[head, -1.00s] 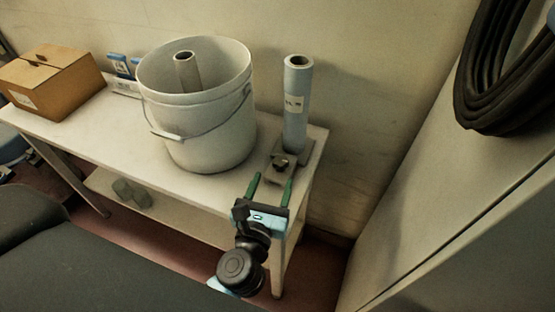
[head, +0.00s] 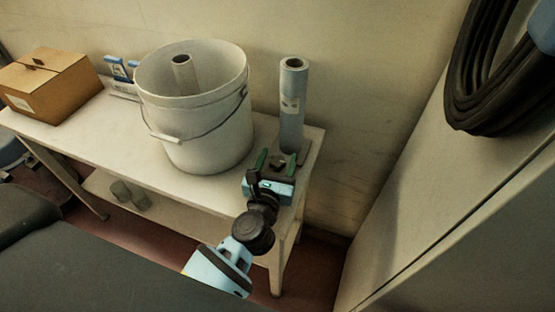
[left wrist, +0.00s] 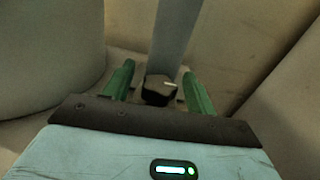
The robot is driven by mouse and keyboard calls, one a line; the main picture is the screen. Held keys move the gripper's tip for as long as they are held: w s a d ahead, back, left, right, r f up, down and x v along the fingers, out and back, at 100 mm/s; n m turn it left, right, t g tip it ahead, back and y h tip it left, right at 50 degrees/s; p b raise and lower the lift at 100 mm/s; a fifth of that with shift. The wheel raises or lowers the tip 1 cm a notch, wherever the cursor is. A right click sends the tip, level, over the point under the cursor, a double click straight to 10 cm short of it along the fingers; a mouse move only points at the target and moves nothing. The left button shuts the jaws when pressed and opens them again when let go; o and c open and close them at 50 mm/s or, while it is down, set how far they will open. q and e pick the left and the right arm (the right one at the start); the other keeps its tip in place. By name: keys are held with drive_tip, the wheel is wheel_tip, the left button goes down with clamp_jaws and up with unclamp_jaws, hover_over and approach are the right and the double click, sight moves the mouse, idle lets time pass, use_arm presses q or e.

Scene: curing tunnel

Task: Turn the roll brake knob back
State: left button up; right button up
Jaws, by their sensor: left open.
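The roll brake knob is a small black knob (left wrist: 158,90) with a pale pointer mark, at the foot of the upright grey roll (head: 292,105) near the right end of the table. In the left wrist view it sits between the two green fingers of my left gripper (left wrist: 158,85). The fingers are open, one on each side of the knob, with a gap to each. In the head view my left gripper (head: 276,160) reaches to the roll's base and largely hides the knob. The roll (left wrist: 172,40) rises behind the knob. My right gripper is not in view.
A large white bucket (head: 205,130) with a tube inside stands just left of the gripper. A cardboard box (head: 50,85) is at the table's far left. The wall is close behind the roll. A pale cabinet (head: 455,190) with a black hose coil (head: 490,75) stands at right.

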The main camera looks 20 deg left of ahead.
use_arm(q)
drive_tip(key=c, duration=1)
drive_tip(key=shift+r+m+h+p, duration=0.2)
drive_tip(key=shift+m+h+p, duration=0.2)
drive_tip(key=shift+h+p, duration=0.15)
drive_tip(key=shift+f+m+h, duration=0.15)
drive_tip(key=shift+m+h, duration=0.25)
drive_tip(key=shift+h, duration=0.35)
drive_tip(key=shift+f, duration=0.1)
drive_tip(key=o, duration=1)
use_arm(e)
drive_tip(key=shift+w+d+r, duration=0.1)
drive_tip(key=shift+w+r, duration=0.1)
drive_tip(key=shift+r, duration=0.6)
